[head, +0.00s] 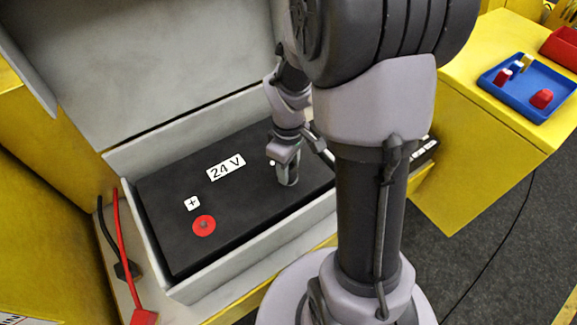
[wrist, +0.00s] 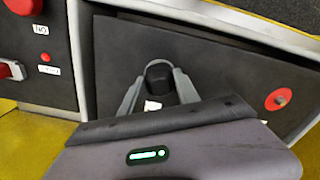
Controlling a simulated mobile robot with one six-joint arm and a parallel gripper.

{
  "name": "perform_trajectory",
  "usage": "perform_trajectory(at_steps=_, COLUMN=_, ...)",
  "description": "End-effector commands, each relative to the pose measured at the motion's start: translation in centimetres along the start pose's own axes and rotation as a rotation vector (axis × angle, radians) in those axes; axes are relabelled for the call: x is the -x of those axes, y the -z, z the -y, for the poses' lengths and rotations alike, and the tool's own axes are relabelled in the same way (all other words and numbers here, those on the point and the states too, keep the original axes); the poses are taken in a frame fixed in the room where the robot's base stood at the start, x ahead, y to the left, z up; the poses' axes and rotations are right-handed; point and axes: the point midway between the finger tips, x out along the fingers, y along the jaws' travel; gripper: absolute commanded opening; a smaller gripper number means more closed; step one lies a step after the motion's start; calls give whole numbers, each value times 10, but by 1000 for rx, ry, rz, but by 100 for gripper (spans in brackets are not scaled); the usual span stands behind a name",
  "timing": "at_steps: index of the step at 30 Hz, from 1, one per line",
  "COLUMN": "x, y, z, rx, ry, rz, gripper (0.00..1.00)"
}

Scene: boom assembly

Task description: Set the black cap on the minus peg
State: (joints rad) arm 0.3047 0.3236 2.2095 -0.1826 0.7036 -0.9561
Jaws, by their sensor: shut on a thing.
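The dark battery block (head: 230,225) lies in the open grey box, with a "24 V" label, a plus label and a red ring around a small peg (head: 204,225). My gripper (head: 288,180) points down at the right part of the block. In the wrist view its two grey fingers are closed on the black cap (wrist: 160,75), one on each side. The minus peg is not visible; the cap and fingers cover that area. A small white label (wrist: 152,106) shows beside the fingers. I cannot tell whether the cap touches the block.
The raised grey lid (head: 140,60) stands behind the block. Black (head: 127,270) and red (head: 145,317) cable ends hang at the left. A blue tray (head: 520,112) with red pieces sits on the yellow surface at the right. The box walls surround the block.

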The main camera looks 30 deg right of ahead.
Motion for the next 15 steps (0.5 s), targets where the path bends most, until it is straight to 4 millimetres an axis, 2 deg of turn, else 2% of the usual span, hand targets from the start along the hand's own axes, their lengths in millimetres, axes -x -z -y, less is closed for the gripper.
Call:
perform_trajectory(at_steps=10, x=-5, y=0, z=0, rx=0, ry=1, rz=1, gripper=0)
perform_trajectory(at_steps=11, x=-5, y=0, z=0, rx=0, ry=1, rz=1, gripper=40)
perform_trajectory(at_steps=14, x=-5, y=0, z=0, rx=0, ry=1, rz=1, gripper=59)
perform_trajectory(at_steps=15, x=-5, y=0, z=0, rx=0, ry=1, rz=1, gripper=63)
